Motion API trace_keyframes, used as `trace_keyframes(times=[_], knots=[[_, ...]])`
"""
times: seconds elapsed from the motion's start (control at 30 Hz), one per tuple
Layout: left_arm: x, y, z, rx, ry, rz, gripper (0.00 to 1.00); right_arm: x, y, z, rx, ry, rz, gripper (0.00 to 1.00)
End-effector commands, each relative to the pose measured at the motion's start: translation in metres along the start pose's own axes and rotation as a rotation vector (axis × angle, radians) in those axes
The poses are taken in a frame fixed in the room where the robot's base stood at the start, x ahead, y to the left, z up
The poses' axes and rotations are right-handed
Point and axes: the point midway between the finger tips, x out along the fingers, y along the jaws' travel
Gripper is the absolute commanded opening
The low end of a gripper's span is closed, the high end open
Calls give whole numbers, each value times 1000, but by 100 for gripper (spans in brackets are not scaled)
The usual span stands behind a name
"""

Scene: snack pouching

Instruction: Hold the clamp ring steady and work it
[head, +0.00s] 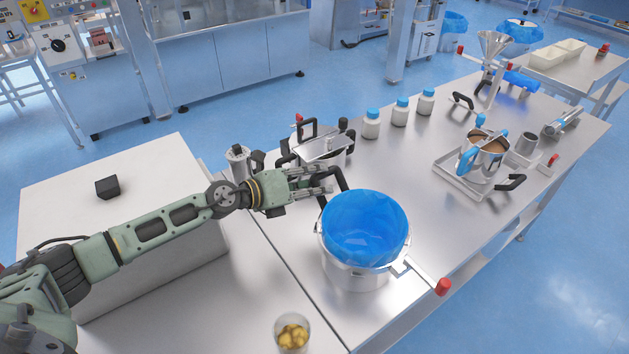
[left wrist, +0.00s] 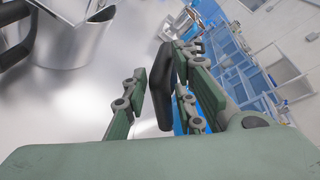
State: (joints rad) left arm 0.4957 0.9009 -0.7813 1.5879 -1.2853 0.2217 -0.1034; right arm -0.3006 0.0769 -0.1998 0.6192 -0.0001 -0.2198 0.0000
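A metal pot (head: 352,276) with a blue liner (head: 364,228) over its mouth stands at the table's front edge. A metal clamp ring (head: 398,268) sits around its rim, with a red-knobbed lever (head: 443,287) pointing right. My left gripper (head: 326,182) is at the pot's back left, level with a black handle (head: 341,178). In the left wrist view, the black handle (left wrist: 172,88) stands between the fingers of my left gripper (left wrist: 170,85). The fingers are apart, with a gap on the left side of the handle. My right gripper is not in view.
A lidded metal vessel (head: 322,148) stands just behind my left gripper. White bottles with blue caps (head: 399,111) stand farther back. A tray (head: 458,176) holds a pot of brown contents (head: 484,158) at the right. A cup of yellow pieces (head: 292,334) is at the front.

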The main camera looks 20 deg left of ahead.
Motion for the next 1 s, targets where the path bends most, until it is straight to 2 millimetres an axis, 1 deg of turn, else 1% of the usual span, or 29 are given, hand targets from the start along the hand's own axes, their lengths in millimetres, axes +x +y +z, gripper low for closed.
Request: trace_keyframes(times=[0.03,0.23,0.47,0.5,0.7,0.73,1.0], knots=[[0,0,0,0,0,0,18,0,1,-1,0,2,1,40],[0,1,0,0,1,1,1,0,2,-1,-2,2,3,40],[0,1,-1,0,2,2,0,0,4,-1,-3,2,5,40],[0,1,-1,0,2,2,20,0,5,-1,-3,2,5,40],[0,1,-1,0,2,2,38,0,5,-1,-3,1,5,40],[0,1,-1,0,2,2,40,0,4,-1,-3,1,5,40],[0,0,0,0,0,1,40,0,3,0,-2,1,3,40]])
